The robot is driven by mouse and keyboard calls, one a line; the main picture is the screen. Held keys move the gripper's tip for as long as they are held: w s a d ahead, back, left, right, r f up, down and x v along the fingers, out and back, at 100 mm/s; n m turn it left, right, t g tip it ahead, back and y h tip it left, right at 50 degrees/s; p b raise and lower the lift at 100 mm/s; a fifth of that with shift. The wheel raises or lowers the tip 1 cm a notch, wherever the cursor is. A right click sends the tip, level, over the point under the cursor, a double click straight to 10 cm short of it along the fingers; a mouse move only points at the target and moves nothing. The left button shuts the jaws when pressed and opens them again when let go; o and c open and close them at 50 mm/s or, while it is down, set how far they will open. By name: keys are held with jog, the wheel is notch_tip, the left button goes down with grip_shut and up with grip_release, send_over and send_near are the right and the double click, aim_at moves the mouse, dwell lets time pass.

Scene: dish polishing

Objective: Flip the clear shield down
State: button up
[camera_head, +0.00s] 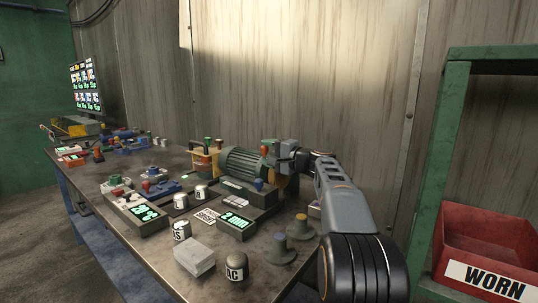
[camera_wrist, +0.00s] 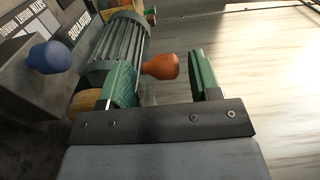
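An orange knob (camera_wrist: 160,66) stands beside the green ribbed motor (camera_wrist: 122,40) in the wrist view. The motor also shows in the head view (camera_head: 241,165), on a grey bench unit with a tan wheel at its right end. The clear shield itself is hard to make out; I cannot tell its edges or its angle. My gripper (camera_head: 279,150) is at the right end of the motor, above the wheel. In the wrist view its two green fingers (camera_wrist: 163,74) are apart, with the orange knob between or just beyond their tips. Nothing is visibly clamped.
The metal bench (camera_head: 110,172) is crowded with several small units, lit displays, labelled jars and a grey block (camera_head: 194,256). A blue knob (camera_wrist: 50,56) sits left of the motor. The wall stands close behind. A red WORN bin (camera_head: 488,245) sits on a green rack at right.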

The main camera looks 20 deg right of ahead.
jog(key=shift+o, duration=0.2)
jog(key=shift+f, duration=0.15)
jog(key=shift+s+d, duration=0.3)
jog(key=shift+s, duration=0.15)
jog(key=v, duration=1.2)
jog(key=shift+s, duration=0.35)
jog(key=shift+d, duration=0.15)
